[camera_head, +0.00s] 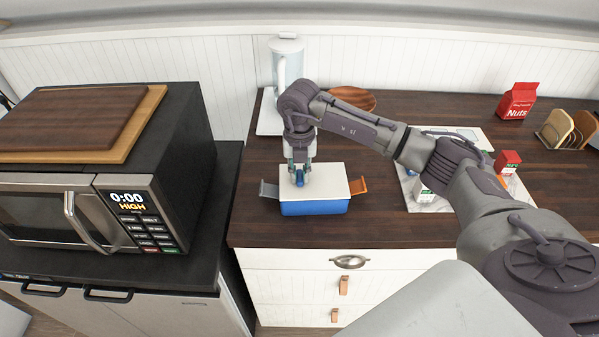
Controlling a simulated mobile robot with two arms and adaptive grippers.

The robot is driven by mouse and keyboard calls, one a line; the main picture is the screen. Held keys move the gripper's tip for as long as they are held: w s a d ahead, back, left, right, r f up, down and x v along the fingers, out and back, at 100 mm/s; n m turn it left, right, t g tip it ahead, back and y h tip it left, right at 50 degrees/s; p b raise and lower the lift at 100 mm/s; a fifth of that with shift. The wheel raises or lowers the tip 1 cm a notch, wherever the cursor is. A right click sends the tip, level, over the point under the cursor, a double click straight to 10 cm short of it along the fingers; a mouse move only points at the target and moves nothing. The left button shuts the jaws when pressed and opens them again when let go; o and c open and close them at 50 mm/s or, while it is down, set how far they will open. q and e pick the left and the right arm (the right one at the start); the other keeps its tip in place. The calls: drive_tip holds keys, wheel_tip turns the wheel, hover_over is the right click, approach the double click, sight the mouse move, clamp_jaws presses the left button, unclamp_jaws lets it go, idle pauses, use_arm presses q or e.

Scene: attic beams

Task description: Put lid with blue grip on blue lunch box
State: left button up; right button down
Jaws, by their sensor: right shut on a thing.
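The blue lunch box (314,208) stands on the dark wooden counter near its front left edge. A grey clip (269,189) sticks out on its left and an orange clip (358,186) on its right. The cream lid (329,182) with the blue grip (299,178) lies over the box top and looks level. I cannot tell whether it is fully seated. My right gripper (299,172) points down from above and is shut on the lid's blue grip. My left gripper is not in view.
A microwave (100,215) with cutting boards (85,122) on top stands left. A pitcher (286,65) and wooden bowl (353,98) are behind. A red nuts carton (517,101), a rack (568,129) and small boxes on a marbled board (421,205) are right.

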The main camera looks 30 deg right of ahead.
drive_tip(key=shift+f, duration=0.1)
drive_tip(key=c, duration=1.1)
unclamp_jaws()
drive_tip(key=shift+o, duration=0.2)
